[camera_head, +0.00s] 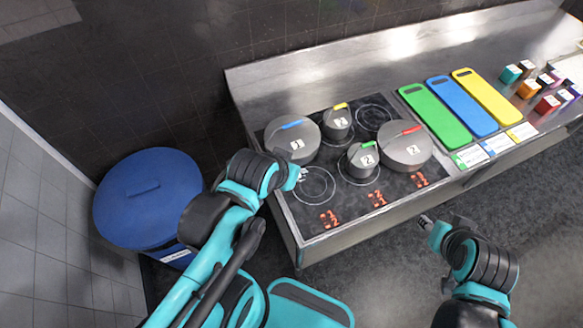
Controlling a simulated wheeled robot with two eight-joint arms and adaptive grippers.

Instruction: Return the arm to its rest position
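My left arm comes in from the lower left, and its gripper (300,176) is over the near left corner of the black cooktop (340,200), close to an empty burner ring. Its fingers are small and partly hidden, so I cannot tell whether they are open. No held object shows there. My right arm comes in from the lower right. Its gripper (427,222) is over the dark floor, just off the counter's front edge. Its fingers are too small to tell their state, and no held object shows.
Several lidded pots stand on the cooktop, including one with a blue handle (293,139) and one with a red handle (405,147). Green (436,115), blue (462,106) and yellow (487,96) boards lie right of them. A blue bin (150,200) stands left. Floor before the counter is clear.

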